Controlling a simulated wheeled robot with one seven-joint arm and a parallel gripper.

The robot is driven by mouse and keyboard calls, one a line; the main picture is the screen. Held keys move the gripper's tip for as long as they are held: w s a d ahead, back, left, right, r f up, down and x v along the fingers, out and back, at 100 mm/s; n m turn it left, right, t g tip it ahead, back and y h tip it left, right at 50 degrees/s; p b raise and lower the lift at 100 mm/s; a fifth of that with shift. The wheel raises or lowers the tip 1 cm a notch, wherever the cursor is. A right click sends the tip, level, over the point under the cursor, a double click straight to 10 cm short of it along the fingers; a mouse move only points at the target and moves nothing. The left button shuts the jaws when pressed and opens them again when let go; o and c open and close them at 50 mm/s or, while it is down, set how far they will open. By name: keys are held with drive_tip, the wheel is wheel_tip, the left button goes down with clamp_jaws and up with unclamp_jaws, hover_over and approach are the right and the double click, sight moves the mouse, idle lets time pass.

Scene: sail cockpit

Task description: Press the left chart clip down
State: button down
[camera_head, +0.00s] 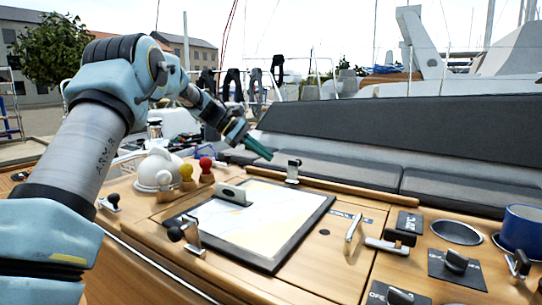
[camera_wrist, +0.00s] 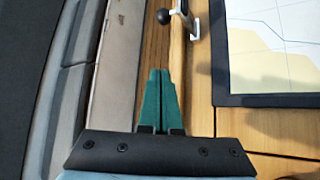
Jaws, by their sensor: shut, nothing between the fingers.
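The chart (camera_head: 262,215) lies in a dark frame on the wooden cockpit top. At its left edge in the head view stands a metal clip with a black knob (camera_head: 190,238). Another black-knobbed clip (camera_head: 293,172) stands upright at the chart's far edge. One such clip (camera_wrist: 193,24) shows in the wrist view, at the top beside the chart (camera_wrist: 270,50). My gripper (camera_head: 270,157) has green fingers, shut and empty, above the far side, just left of the far clip. In the wrist view my gripper (camera_wrist: 160,72) points towards the clip, apart from it.
A grey slotted piece (camera_head: 232,195) stands on the chart. A white dome (camera_head: 158,170), a yellow knob (camera_head: 186,172) and a red knob (camera_head: 206,165) stand to the left. A metal handle (camera_head: 353,229) and a blue cup (camera_head: 521,231) are at right. Dark cushions (camera_head: 340,178) lie behind.

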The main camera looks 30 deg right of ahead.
sight(289, 162)
drive_tip(key=p+x, duration=0.1)
drive_tip(key=x, duration=0.7)
drive_tip(key=shift+s+d+f, duration=0.15)
drive_tip(key=shift+d, duration=0.1)
drive_tip(key=shift+s+a+r+p, duration=0.25)
drive_tip(key=shift+s+r+p, duration=0.1)
drive_tip(key=shift+s+r, duration=0.35)
drive_tip(key=shift+s+a+r+p, duration=0.3)
drive_tip(key=shift+s+r, duration=0.2)
drive_tip(key=shift+r, duration=0.35)
drive_tip(key=shift+f+b, duration=0.1)
drive_tip(key=shift+b, duration=0.35)
